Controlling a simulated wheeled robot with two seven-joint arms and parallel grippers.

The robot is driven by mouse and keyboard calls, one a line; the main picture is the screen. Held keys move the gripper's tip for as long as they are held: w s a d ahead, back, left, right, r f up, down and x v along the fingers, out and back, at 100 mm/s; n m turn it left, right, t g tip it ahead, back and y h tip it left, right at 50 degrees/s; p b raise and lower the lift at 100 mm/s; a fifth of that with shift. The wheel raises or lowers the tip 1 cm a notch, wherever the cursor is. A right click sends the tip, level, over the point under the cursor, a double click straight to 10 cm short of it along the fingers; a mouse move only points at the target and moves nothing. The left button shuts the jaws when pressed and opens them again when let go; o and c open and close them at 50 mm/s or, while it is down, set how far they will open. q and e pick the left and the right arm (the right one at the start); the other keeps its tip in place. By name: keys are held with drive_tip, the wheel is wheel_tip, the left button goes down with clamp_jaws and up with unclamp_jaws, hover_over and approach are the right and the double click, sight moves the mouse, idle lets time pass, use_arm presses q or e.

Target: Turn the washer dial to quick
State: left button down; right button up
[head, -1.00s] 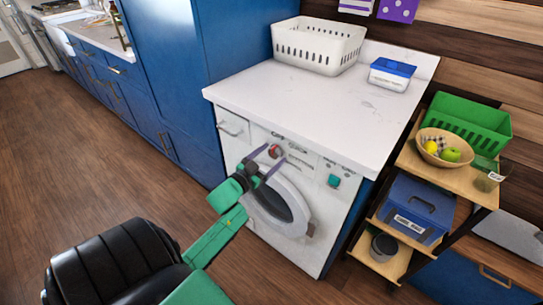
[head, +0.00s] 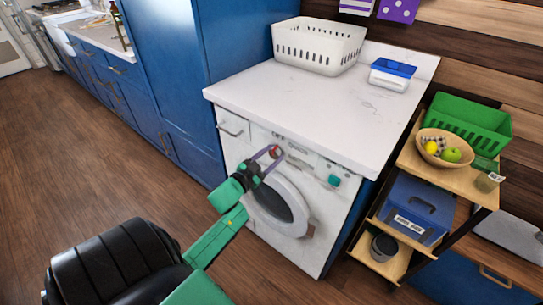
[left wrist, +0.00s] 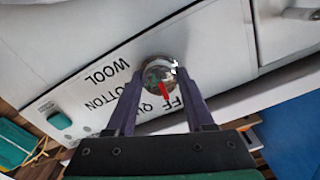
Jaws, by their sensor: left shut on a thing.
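The white washer (head: 304,252) stands under the counter, its round door shut. Its dial (head: 276,152), round and metallic with a red pointer, is at the upper front; the left wrist view shows it close up (left wrist: 158,74). My left gripper (head: 270,155) is shut on the dial, one purple finger on each side. In the left wrist view the labels are upside down: WOOL, COTTON, and partly hidden QUICK and OFF. The red pointer faces the gripper's palm, near where the QUICK and OFF letters meet. My right gripper is not in view.
A teal button (head: 334,181) is right of the dial, and a drawer (head: 232,128) is left. A white basket (head: 318,47) and a blue-lidded box (head: 391,74) stand on the counter (head: 310,105). A shelf with a green basket (head: 468,125) stands at the right.

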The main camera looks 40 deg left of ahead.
use_arm(q)
drive_tip(key=m, duration=0.3)
drive_tip(key=m+b, duration=0.1)
drive_tip(key=m, duration=0.3)
drive_tip(key=shift+m, duration=0.3)
idle(0.4)
drive_tip(key=shift+c, duration=1.4)
unclamp_jaws()
drive_tip(key=s, duration=1.4)
drive_tip(key=shift+s+d, duration=0.15)
drive_tip(key=shift+s, duration=0.15)
